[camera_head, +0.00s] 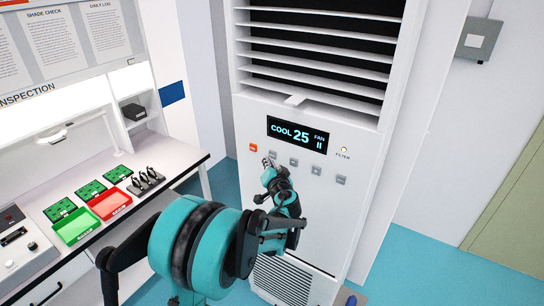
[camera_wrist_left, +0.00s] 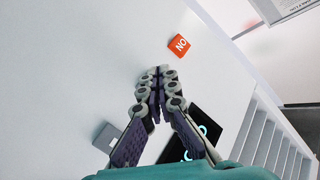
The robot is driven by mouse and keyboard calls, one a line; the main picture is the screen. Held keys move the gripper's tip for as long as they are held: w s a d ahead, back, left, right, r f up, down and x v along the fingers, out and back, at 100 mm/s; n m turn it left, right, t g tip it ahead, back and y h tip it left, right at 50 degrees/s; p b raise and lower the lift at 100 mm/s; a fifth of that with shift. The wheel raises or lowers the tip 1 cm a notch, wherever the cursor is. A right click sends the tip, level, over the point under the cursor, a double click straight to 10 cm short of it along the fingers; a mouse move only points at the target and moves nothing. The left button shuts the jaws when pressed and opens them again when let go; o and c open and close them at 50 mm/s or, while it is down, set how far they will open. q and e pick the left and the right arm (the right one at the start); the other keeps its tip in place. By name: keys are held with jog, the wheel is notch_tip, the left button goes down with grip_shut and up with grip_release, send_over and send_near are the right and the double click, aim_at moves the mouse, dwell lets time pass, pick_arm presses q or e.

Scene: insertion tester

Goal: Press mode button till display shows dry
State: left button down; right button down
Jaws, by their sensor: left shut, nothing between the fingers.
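The white air conditioner's display (camera_head: 297,135) reads COOL 25, with FAN and two bars. Below it is a row with an orange button (camera_head: 253,148) and several grey buttons, one of them right of my gripper (camera_head: 294,161). My left gripper (camera_head: 267,164) is shut and empty, its fingertips at the first grey button beside the orange one. In the left wrist view the fingertips (camera_wrist_left: 155,73) lie between the orange button (camera_wrist_left: 179,45) and a grey button (camera_wrist_left: 107,137), partly covering the display (camera_wrist_left: 192,137). I cannot tell whether they touch the panel. The button labels are unreadable. My right gripper is not in view.
A FILTER light (camera_head: 344,150) glows right of the display. Louvres (camera_head: 310,70) are above and a lower grille (camera_head: 282,282) is near the floor. An inspection bench with a green tray (camera_head: 75,226) and red tray (camera_head: 110,203) stands at the left.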

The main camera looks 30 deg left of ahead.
pick_arm(q)
jog(key=shift+w, duration=0.1)
dwell(0.7)
jog(key=shift+w, duration=0.35)
jog(key=shift+w, duration=0.4)
dwell(0.6)
jog(key=shift+s, duration=0.85)
jog(key=s, duration=0.5)
jog(key=shift+a+b, duration=0.2)
jog(key=shift+b, duration=0.1)
jog(key=shift+s, duration=0.1)
dwell(0.7)
